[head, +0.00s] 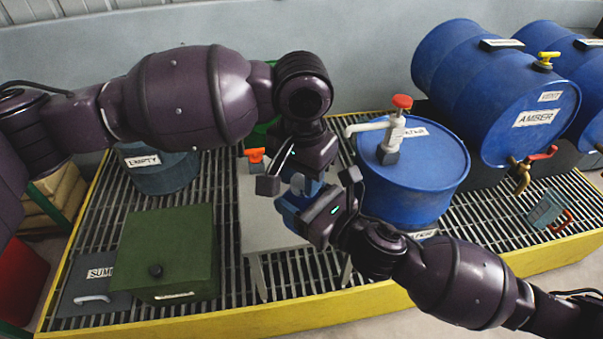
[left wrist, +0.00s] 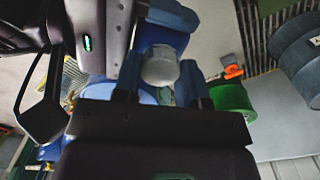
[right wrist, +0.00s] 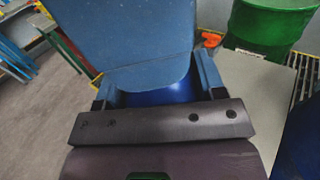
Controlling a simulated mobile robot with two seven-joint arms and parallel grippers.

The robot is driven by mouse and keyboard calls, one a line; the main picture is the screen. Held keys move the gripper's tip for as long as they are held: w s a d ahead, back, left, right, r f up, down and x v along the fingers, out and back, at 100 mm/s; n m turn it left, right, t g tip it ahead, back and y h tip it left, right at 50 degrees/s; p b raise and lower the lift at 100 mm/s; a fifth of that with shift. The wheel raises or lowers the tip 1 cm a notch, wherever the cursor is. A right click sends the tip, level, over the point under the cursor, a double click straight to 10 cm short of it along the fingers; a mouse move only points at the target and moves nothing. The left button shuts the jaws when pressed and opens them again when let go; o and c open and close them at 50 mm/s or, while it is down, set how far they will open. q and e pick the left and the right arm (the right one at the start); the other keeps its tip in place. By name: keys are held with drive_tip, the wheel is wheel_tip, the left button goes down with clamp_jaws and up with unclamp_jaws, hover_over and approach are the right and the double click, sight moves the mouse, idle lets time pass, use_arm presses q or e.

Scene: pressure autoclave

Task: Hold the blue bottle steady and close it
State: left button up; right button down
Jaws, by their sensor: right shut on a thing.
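The blue bottle (head: 312,188) is mostly hidden between my two grippers in the head view. My right gripper (head: 305,208) is shut on it, and its blue body (right wrist: 160,95) shows between the fingers in the right wrist view. In the left wrist view a round grey cap (left wrist: 160,68) sits at the near end of the blue bottle (left wrist: 158,36). I cannot tell whether it is fully seated. My left gripper (left wrist: 160,85) is open, with its fingers either side of the cap. A large blue-grey surface, seemingly my left finger, covers part of the right wrist view.
A grey stand (head: 262,218) is below the grippers on the grating. A blue drum (head: 415,180) with a red-topped pump is close on the right. A green box (head: 170,245) stands front left, and a green drum (right wrist: 268,28) is behind. The yellow edge (head: 250,322) runs along the front.

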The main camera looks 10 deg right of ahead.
use_arm(q)
drive_tip(key=shift+c, duration=0.9)
drive_tip(key=o, duration=1.1)
wheel_tip(320, 180, up, 12)
